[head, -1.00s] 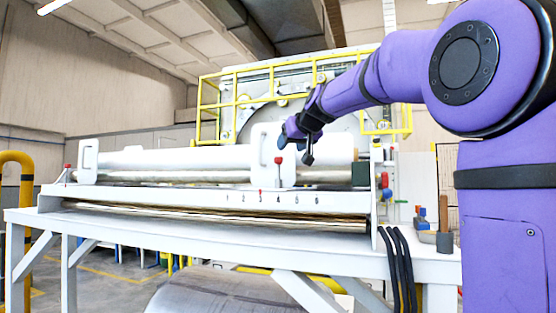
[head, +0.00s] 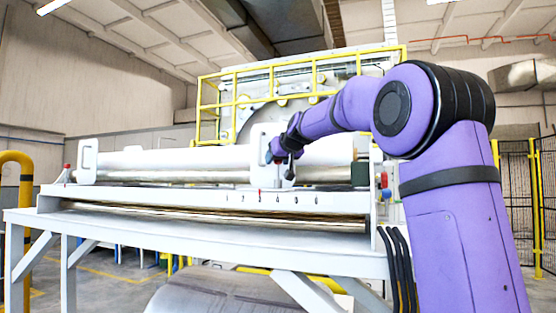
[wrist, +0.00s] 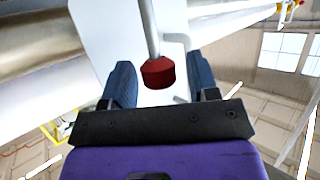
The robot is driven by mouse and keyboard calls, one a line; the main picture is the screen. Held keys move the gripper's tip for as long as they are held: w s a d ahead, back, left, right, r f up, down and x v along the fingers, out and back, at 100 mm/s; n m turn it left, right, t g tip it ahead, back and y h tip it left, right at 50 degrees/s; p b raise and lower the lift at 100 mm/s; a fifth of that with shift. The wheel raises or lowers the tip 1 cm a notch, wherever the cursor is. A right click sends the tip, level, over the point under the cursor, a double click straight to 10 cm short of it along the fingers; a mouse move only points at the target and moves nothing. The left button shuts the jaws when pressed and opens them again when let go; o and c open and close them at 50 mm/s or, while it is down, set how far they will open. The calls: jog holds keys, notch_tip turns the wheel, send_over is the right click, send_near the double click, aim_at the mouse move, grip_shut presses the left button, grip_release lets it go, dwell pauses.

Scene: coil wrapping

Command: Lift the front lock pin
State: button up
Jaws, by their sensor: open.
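A lock pin with a red knob (wrist: 158,72) and a thin grey shaft shows in the wrist view against a white plate. My gripper (wrist: 160,82) is open. Its two dark blue fingers stand to the left and right of the knob, with gaps on both sides. In the head view my gripper (head: 281,153) is at the white carriage plate (head: 257,141) on the roller machine. The pin's knob is hidden behind the gripper there. Another red-knobbed pin (head: 67,168) stands at the machine's far left end.
A long white roll (head: 180,158) lies along the machine behind a white beam marked with numbers (head: 150,196). A yellow railing (head: 290,85) stands behind. Black hoses (head: 398,255) hang at the right end. The front ledge (head: 200,235) is clear.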

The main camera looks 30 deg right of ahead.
jog(key=shift+c, duration=0.4)
grip_shut()
jog(key=shift+r, duration=1.55)
jog(key=shift+o, duration=0.4)
grip_release()
jog(key=shift+s, duration=0.1)
jog(key=v, duration=1)
jog(key=shift+s, duration=0.25)
jog(key=shift+r, duration=0.1)
